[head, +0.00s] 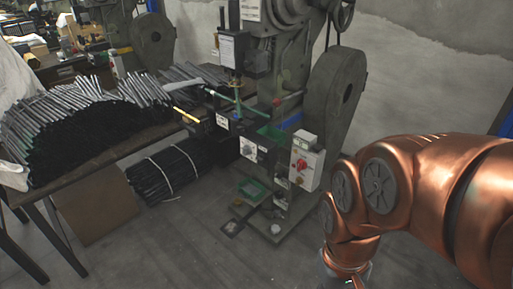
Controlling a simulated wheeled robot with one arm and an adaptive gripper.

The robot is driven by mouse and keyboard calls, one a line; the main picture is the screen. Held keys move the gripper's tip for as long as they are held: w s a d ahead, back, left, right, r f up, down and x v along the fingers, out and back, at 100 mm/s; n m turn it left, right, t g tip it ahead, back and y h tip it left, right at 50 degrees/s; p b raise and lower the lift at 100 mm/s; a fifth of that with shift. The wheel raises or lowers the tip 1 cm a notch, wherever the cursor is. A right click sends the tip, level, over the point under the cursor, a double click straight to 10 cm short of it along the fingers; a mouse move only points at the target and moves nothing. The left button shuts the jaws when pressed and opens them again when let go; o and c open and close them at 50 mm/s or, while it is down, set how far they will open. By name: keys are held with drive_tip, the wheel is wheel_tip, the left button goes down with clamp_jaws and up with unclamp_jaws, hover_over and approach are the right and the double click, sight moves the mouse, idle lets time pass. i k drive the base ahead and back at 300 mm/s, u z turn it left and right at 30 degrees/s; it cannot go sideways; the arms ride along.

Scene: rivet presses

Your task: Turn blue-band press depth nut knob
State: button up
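A grey-green rivet press (292,70) stands in the middle of the head view, with a large round wheel guard (338,88) on its right. I cannot pick out the depth nut knob. My copper arm is at the right, apart from the press in the picture; its gripper is below the frame.
A table (95,153) piled with dark metal rods (75,128) stands at the left. Tied rod bundles (172,172) lie on the floor beside a cardboard sheet (97,208). Another press (150,38) stands behind. The floor (165,250) in front is clear.

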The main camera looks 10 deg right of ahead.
sight(247, 150)
drive_tip(key=u, duration=0.5)
drive_tip(key=i, duration=0.7)
drive_tip(key=u, duration=0.3)
